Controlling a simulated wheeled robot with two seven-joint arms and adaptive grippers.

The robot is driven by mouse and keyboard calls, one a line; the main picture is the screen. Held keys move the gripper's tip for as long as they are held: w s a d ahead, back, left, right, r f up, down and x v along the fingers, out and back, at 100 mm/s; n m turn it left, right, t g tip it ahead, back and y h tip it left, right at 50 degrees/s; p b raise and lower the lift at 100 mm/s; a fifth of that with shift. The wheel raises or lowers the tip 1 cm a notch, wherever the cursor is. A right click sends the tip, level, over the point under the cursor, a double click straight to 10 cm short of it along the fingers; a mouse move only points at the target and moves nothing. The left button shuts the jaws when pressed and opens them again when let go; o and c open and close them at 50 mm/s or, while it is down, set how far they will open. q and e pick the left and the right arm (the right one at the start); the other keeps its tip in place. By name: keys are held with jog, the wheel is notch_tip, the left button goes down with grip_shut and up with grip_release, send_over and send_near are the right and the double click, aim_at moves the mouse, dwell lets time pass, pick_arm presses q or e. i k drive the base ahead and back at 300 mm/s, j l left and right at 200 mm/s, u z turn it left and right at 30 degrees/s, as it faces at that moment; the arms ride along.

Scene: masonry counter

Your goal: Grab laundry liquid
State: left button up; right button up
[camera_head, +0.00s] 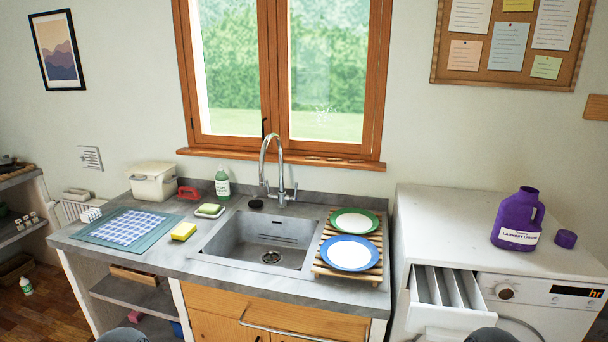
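The laundry liquid (514,220) is a purple bottle with a handle and a white label. It stands upright and uncapped on top of the white washing machine (440,217) at the right. Its purple cap (565,239) lies on the machine top just right of the bottle. Dark rounded parts of mine show at the bottom edge, one left of centre and one at the right. The fingers of both my grippers are out of view. Nothing of mine touches the bottle.
The detergent drawer (446,299) is pulled out at the machine's front. Left of the machine is a grey counter with a sink (262,240), tall tap (265,165) and wooden rack with two plates (351,252). The machine top left of the bottle is clear.

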aim_at(514, 229)
jog(key=z, duration=1.35)
jog(key=l, duration=0.1)
jog(key=i+u, duration=0.05)
